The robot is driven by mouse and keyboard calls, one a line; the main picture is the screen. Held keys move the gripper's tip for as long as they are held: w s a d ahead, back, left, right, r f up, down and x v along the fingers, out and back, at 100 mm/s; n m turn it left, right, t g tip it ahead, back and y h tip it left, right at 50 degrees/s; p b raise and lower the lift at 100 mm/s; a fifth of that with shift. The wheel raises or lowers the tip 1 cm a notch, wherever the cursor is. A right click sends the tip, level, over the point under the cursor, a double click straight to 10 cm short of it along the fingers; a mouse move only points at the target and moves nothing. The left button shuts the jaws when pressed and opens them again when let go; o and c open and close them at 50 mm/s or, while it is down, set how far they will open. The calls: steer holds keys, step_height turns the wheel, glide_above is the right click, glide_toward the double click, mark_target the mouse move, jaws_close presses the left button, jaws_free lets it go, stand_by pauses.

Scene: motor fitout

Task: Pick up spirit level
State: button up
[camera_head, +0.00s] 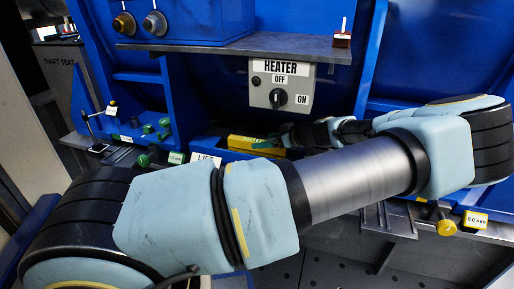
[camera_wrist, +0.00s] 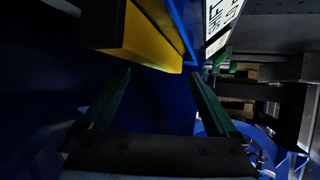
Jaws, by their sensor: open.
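The spirit level is a yellow bar (camera_head: 250,143) lying in a blue recess below the heater panel in the head view. Its right end is close to my gripper, which is partly hidden behind my arm. In the wrist view the yellow bar (camera_wrist: 152,40) with a dark end runs from the upper left down to the middle, just beyond the fingertips. My gripper (camera_wrist: 160,74) is open, its two dark green fingers spread apart with nothing between them. The bar's far side is out of sight.
A grey shelf (camera_head: 235,48) overhangs the heater control box (camera_head: 282,84). A label reading LIFT (camera_head: 206,158) is by the recess. Green knobs (camera_head: 155,130) and a small stand (camera_head: 92,125) are at left. A yellow knob (camera_head: 446,227) is at right. Blue walls close in around the gripper.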

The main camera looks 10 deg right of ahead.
mark_target(256, 141)
steer(key=shift+b+x, duration=0.85)
steer(key=shift+x, duration=1.85)
steer(key=shift+s, duration=0.1)
jaws_close()
